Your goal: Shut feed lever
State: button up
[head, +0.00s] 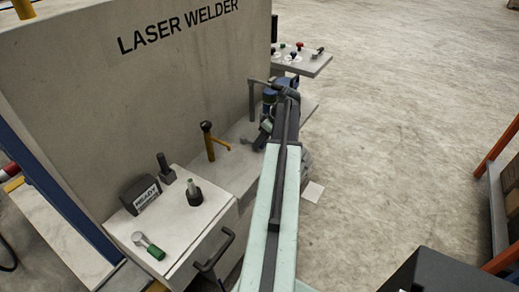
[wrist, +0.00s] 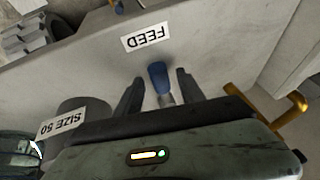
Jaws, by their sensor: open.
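The feed lever (wrist: 158,78) has a blue grip on a short metal stem in the wrist view. A white FEED label (wrist: 145,37), upside down in the picture, is on the grey surface just beyond it. My gripper (wrist: 159,77) is open, with one dark finger on each side of the blue grip. Gaps show between the grip and both fingers. The lower end of the stem is hidden behind my gripper's body. In the head view my arm reaches past the laser welder (head: 190,70), and its far end hides the lever.
A grey cylinder labelled SIZE 50 (wrist: 82,108) is left of my gripper in the wrist view, and a yellow bent handle (wrist: 272,108) is right. In the head view, a white-topped cabinet (head: 190,225) with controls stands near left. Open floor (head: 410,120) lies right of my arm.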

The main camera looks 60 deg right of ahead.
jog(key=shift+f, duration=0.1)
jog(key=shift+c, duration=0.4)
grip_shut()
dwell(0.9)
jog(key=shift+a, duration=0.15)
